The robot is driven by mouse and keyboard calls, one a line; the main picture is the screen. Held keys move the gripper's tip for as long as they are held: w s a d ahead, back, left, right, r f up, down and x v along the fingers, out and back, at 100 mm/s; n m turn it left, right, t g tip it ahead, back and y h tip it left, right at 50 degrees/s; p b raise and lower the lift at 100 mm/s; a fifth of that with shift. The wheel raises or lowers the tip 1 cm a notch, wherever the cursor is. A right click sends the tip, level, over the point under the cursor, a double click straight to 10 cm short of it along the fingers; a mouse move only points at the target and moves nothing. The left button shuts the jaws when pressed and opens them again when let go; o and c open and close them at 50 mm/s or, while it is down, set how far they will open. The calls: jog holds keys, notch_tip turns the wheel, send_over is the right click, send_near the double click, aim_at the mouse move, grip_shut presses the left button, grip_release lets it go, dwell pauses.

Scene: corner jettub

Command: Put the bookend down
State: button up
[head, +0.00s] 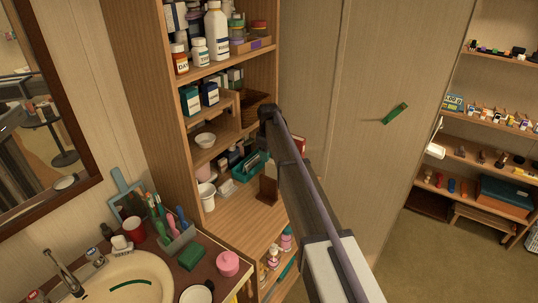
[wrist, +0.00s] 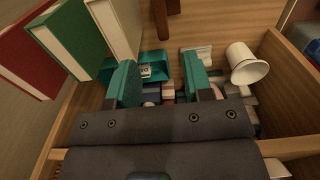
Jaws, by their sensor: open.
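A brown wooden piece that looks like the bookend (head: 268,189) stands on the shelf board of the tall cabinet, just left of my arm. In the wrist view a dark brown upright piece (wrist: 161,18) at the top edge is probably the same bookend, partly cut off. My gripper (wrist: 160,82) shows in the wrist view with its two teal fingers spread apart. Nothing is held between them; the bookend stands beyond the fingertips, apart from them. In the head view my arm hides the gripper.
Red, green and white books (wrist: 75,35) lean left of the fingers. A teal tray (wrist: 150,58) with small boxes lies beyond and below them. A white cup (wrist: 246,64) is on the right, near the wooden side panel (wrist: 297,62). Bottles (head: 217,32) fill the upper shelf.

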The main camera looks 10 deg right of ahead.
jog(key=s+m, duration=0.9)
jog(key=s, duration=3.1)
jog(key=shift+s+f, duration=0.15)
jog(key=shift+s, duration=0.2)
